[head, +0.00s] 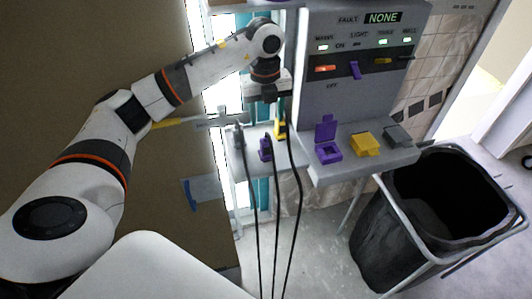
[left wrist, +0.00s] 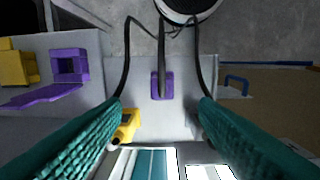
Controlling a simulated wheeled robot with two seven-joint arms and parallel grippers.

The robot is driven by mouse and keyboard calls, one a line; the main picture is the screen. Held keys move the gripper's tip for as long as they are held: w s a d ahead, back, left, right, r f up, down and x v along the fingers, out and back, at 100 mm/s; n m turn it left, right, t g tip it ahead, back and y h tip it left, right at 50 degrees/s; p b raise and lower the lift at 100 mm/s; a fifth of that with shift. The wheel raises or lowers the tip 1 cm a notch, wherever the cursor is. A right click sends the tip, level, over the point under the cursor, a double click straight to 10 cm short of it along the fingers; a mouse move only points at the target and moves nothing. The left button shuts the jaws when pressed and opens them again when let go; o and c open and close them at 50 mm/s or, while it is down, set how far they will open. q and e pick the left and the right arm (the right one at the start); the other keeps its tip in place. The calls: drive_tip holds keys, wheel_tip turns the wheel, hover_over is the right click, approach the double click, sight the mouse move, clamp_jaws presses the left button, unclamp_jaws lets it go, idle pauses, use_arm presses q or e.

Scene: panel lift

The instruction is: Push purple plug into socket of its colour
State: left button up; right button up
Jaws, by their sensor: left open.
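The purple plug (head: 266,148) stands on a small grey shelf, its black cable hanging down the front. It also shows in the left wrist view (left wrist: 162,86), centred between the fingers and beyond their tips. My left gripper (head: 267,112) points down above the shelf, open and empty; its teal fingers (left wrist: 160,108) are spread wide on both sides of the plug. The purple socket (head: 328,151) is on the panel's ledge to the right, its lid (head: 325,128) standing open. The socket and lid also show at left in the left wrist view (left wrist: 70,66). My right gripper is not in view.
A yellow plug (head: 281,127) and a grey plug (head: 239,140) flank the purple one, each with a cable. A yellow socket (head: 366,143) and a grey socket (head: 397,136) sit right of the purple socket. A black bin (head: 385,235) stands at lower right.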

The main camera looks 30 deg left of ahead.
sight(265, 140)
use_arm(q)
drive_tip(key=shift+a+r, duration=0.2)
drive_tip(key=shift+a, duration=0.2)
wheel_tip(265, 140, down, 6)
drive_tip(key=shift+s+d+r+p, duration=0.1)
drive_tip(key=shift+r+p, duration=0.05)
drive_tip(key=shift+p, duration=0.8)
drive_tip(key=shift+f, duration=0.65)
